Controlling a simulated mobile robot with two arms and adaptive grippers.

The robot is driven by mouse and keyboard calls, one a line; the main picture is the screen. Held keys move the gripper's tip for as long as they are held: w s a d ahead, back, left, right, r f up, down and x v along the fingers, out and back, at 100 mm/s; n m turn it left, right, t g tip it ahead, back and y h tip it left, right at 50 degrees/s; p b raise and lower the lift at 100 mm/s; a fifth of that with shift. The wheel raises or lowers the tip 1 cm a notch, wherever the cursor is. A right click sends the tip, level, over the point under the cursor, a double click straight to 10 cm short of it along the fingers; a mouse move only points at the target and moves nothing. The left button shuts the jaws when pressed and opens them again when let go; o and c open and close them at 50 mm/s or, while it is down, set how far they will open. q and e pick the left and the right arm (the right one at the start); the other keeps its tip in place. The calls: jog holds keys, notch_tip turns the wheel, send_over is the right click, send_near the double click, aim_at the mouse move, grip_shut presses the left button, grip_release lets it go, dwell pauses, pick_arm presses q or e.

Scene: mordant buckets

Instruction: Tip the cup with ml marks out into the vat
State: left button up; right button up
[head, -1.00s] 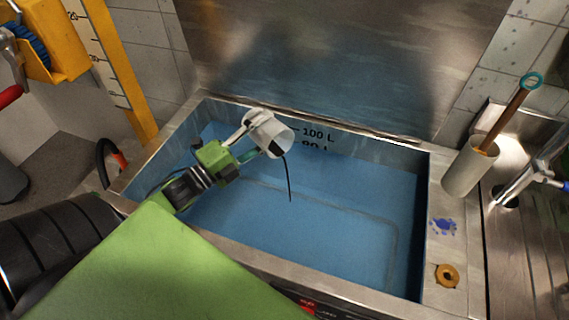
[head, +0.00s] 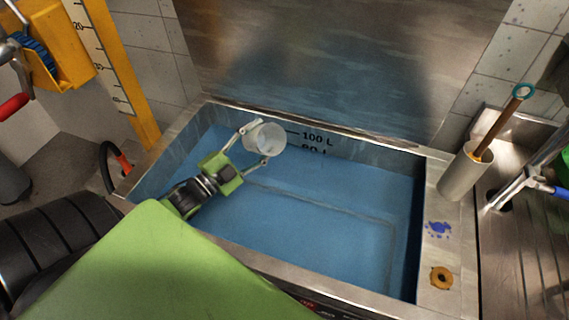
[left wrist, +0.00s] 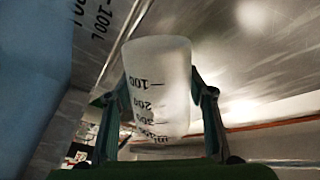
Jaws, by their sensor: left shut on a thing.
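The white translucent cup with ml marks (head: 266,138) is above the vat's far left part. Its mouth is visible from the head view and its inside looks pale; no stream leaves it. My left gripper (head: 261,143) is shut on the cup, one finger on each side. In the left wrist view the cup (left wrist: 158,85), with dark marks and numbers on its wall, sits between the two fingers (left wrist: 162,92). The vat (head: 428,165) is a steel-rimmed basin of blue liquid, with a 100 L mark on its far wall. My right gripper is not in view.
A steel splashback (head: 330,65) rises behind the vat. On the right are a grey holder (head: 462,175) with a wooden-handled tool, a tap (head: 515,178), a blue stain and a brass ring (head: 441,277). A yellow ruler (head: 120,75) stands at the left.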

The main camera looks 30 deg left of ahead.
aim_at(264, 132)
pick_arm(q)
jog(key=r+n+p, duration=0.1)
jog(key=n+p, duration=0.2)
jog(key=shift+w+r+y, duration=0.1)
jog(key=shift+r+y, duration=0.2)
jog(key=shift+r, duration=0.1)
jog(key=f+n, duration=0.1)
jog(key=a+n, duration=0.1)
jog(key=a+f+n, duration=0.1)
jog(key=shift+w+f+n+g, duration=0.25)
jog(key=shift+f+n+g, duration=0.05)
jog(key=shift+g, duration=0.1)
jog(key=shift+w+a+f+n+y, duration=0.15)
jog(key=shift+a+f+n+y, duration=0.25)
jog(key=shift+n, duration=0.6)
jog(key=shift+w+a+f+n+g, duration=0.1)
jog(key=shift+a+f+n+g, duration=0.15)
jog(key=shift+n, duration=0.3)
jog(key=shift+a+f+n+g, duration=0.15)
jog(key=shift+f+n, duration=0.2)
jog(key=shift+n, duration=0.2)
notch_tip(264, 132, up, 6)
jog(key=p, duration=0.6)
jog(key=shift+r, duration=0.15)
